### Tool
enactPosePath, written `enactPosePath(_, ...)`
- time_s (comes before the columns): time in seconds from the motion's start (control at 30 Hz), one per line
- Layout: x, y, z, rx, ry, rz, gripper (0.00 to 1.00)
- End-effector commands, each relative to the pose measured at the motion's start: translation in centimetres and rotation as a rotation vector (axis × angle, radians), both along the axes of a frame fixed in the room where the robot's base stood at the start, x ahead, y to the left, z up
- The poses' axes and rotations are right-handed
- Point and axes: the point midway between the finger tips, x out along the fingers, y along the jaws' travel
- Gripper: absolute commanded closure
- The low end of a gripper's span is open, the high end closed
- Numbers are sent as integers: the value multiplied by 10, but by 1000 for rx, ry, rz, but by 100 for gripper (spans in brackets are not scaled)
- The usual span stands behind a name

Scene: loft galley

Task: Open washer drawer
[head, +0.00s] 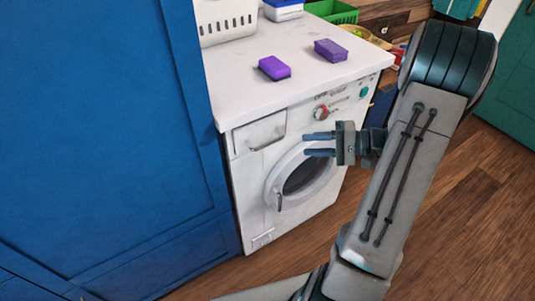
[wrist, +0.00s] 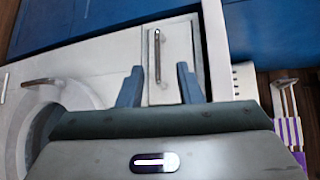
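The white washer (head: 325,210) stands against a blue cabinet. Its drawer (head: 259,135) is a shut rectangular front at the upper left, with a thin curved handle (head: 267,143). In the wrist view the drawer (wrist: 176,50) lies ahead of my gripper, with its metal handle (wrist: 157,56) upright in the picture. My gripper (head: 319,144) is open, with its two blue fingers apart and pointing left toward the drawer. In the wrist view the fingertips (wrist: 158,72) sit to either side of the handle's line. Nothing is between them, and they appear short of the handle.
The round washer door (head: 303,175) is below and beside my gripper. Two purple sponges (head: 274,68) (head: 331,50) lie on the washer top, with a white basket (head: 226,20) behind. The blue cabinet (head: 110,130) borders the drawer's left side. Wooden floor (head: 450,230) is clear at right.

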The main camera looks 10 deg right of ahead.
Motion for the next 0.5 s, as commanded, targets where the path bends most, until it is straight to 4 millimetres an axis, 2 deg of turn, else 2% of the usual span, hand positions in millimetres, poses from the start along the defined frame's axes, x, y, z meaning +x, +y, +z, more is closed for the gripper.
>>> enactPosePath(0.03, 2, -8, -11, 19, -14, -25, 68)
enactPosePath(0.13, 6, -14, -16, 40, -35, -52, 68)
enactPosePath(0.23, 10, -10, -17, 47, -42, -60, 68)
enactPosePath(0.37, 17, 7, -19, 46, -40, -57, 68)
enactPosePath(0.5, 30, 34, -23, 46, -40, -56, 68)
